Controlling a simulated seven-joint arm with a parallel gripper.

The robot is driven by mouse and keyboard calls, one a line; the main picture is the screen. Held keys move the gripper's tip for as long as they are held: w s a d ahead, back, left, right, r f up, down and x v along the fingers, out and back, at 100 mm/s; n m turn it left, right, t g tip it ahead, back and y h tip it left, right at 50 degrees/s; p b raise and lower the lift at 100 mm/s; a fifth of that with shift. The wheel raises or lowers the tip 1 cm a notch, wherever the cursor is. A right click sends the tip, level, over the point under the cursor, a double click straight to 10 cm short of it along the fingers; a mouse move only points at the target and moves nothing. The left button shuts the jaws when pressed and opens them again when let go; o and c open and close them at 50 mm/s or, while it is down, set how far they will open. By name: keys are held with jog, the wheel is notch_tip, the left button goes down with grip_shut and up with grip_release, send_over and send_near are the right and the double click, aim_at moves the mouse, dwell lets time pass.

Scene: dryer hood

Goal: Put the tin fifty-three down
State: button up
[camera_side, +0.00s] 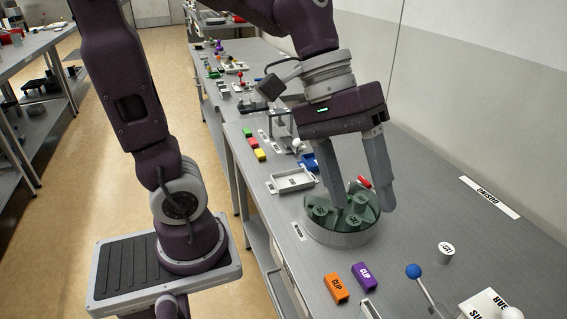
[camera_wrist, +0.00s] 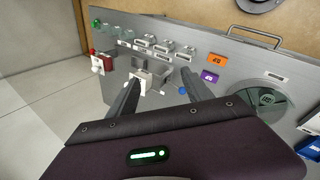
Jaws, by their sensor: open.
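A small pale tin (camera_side: 446,252) with a dark mark on it stands upright on the bench, right of the round dish, in the side view. Its mark is too small to read surely as fifty-three. My gripper (camera_side: 361,207) is open, fingers pointing down, with nothing seen between them. The wrist view also shows my open gripper (camera_wrist: 160,88), with bare bench and small fittings beyond the fingertips. I cannot make out the tin there.
An orange clip block (camera_side: 336,288) and a purple one (camera_side: 365,276) lie in front of the dish. A blue-knobbed lever (camera_side: 413,271) stands near the tin. A shallow grey tray (camera_side: 293,181) lies left. Bench near the DOSING label (camera_side: 489,197) is clear.

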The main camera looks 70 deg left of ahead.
jog(key=shift+o, duration=0.5)
jog(key=s+a+m+t+y, duration=0.4)
jog(key=s+a+y, duration=0.1)
jog(key=s+a, duration=0.3)
jog(key=shift+a+f+m+y, duration=0.3)
jog(key=shift+a+m, duration=0.1)
jog(key=shift+a, duration=0.4)
